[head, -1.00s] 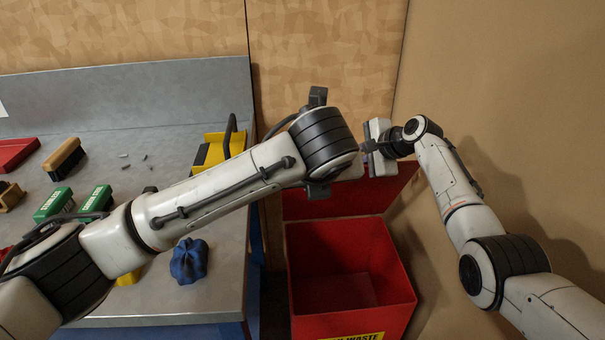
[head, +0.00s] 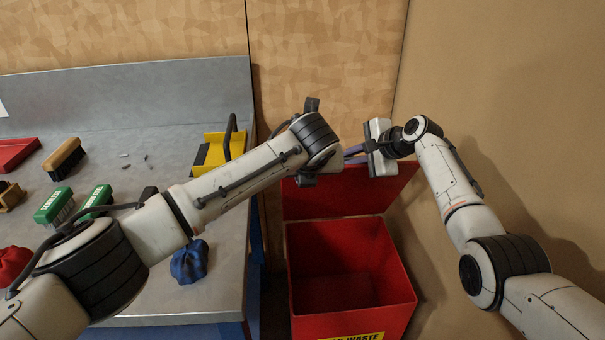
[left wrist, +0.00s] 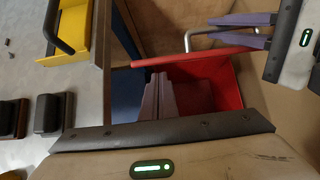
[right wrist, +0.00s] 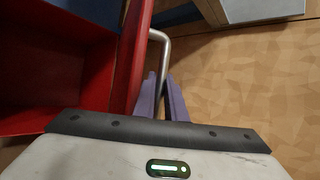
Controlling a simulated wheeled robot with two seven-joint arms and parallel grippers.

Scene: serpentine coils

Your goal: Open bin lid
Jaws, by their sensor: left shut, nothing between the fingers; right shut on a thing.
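The red bin (head: 403,285) stands on the floor with its inside showing. Its red lid (head: 345,200) is raised at the back, leaning up and seen edge-on in the right wrist view (right wrist: 127,60). A bent metal handle (right wrist: 164,50) is on the lid; it also shows in the left wrist view (left wrist: 200,33). My right gripper (head: 352,151) is shut on the handle, its purple fingers around the bar. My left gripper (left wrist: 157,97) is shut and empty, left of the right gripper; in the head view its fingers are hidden.
A grey workbench (head: 140,300) at the left holds a yellow dustpan-like item (head: 237,145), green brushes (head: 55,205), a brown brush (head: 64,158) and a blue crumpled cloth (head: 189,262). A tan wall (head: 500,80) is close at the right.

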